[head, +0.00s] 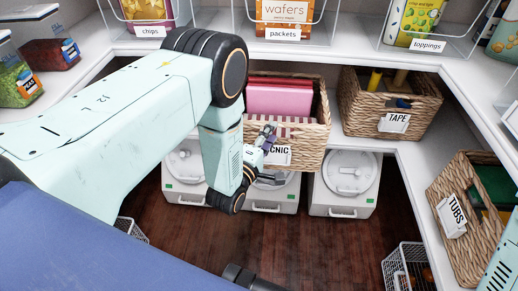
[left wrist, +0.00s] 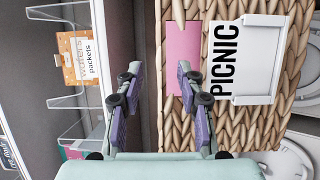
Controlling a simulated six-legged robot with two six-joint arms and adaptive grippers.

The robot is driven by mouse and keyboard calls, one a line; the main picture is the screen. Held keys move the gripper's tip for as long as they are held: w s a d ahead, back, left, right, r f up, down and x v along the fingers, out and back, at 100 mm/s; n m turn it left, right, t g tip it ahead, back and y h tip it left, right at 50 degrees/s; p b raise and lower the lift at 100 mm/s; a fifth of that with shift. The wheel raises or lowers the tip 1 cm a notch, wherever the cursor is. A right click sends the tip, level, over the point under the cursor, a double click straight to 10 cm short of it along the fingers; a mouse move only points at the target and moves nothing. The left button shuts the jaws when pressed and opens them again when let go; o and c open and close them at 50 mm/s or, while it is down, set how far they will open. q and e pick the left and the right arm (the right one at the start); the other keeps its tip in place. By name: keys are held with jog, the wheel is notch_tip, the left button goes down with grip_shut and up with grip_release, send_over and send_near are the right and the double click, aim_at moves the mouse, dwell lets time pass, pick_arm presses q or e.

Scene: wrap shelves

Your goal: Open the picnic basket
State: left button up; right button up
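The picnic basket (head: 315,140) is a woven basket on the middle shelf with a white label reading PICNIC. Pink things show over its top. In the left wrist view the basket (left wrist: 255,125) appears turned on its side, with a pink-filled opening in its front wall next to the label (left wrist: 243,60). My left gripper (head: 268,157) is open at the basket's front. In the left wrist view my left gripper (left wrist: 158,82) has one finger over the opening and the other beyond the rim. I cannot tell whether either touches.
A TAPE basket (head: 390,105) stands to the right and a TUBS basket (head: 465,215) on the right-hand shelf. White round-lidded appliances (head: 348,180) stand below. The wooden floor (head: 300,245) is largely clear.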

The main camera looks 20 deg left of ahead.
pick_arm(q)
jog(key=s+a, duration=0.1)
jog(key=s, duration=0.7)
jog(key=shift+s, duration=0.35)
jog(key=s+a+f+m+g+y, duration=0.1)
jog(key=s+a+f+m+g, duration=0.1)
jog(key=s+f+m+g, duration=0.95)
jog(key=s+a+r+m+g+p, duration=0.1)
jog(key=s+m+g, duration=0.4)
jog(key=s, duration=1.4)
jog(key=shift+s+r+g+y, duration=0.2)
jog(key=shift+g+y, duration=0.2)
jog(key=shift+g, duration=0.35)
